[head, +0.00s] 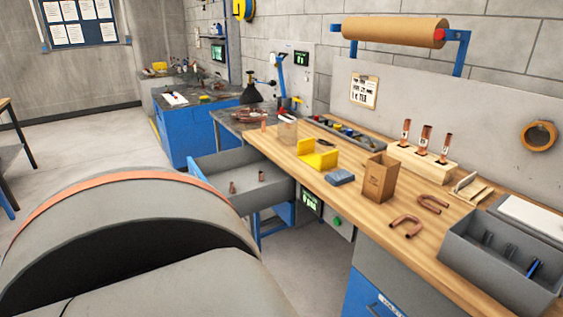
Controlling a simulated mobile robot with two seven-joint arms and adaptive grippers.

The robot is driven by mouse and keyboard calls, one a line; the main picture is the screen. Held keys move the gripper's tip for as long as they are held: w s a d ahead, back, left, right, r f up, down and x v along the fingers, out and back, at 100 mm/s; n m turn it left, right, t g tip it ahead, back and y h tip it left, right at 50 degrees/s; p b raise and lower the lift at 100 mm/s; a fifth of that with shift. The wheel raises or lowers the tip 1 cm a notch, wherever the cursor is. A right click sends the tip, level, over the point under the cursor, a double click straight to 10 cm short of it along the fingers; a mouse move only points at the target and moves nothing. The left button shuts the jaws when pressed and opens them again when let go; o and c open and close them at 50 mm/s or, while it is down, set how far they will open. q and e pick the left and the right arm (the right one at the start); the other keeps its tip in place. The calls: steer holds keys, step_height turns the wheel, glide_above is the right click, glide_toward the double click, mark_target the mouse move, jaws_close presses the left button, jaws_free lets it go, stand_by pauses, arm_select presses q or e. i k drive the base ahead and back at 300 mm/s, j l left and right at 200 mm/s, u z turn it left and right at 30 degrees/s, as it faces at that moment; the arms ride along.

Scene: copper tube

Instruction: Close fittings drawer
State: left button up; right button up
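An open grey drawer (232,203) sticks out to the left from under the wooden workbench (340,205). A few small copper fittings (262,176) lie inside it. Its near side wall is in plain view. A large grey rounded part of my own body fills the lower left and ends close to the drawer's near side. Neither of my grippers shows in the head view.
The bench holds a yellow bracket (318,160), a blue cloth (340,177), a cardboard box (376,183), copper bends (406,227), a wooden tube stand (424,165) and a grey bin (497,265). Clear floor (90,160) lies left of the drawer.

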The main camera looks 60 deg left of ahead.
mark_target(241, 165)
steer(key=u, duration=2.55)
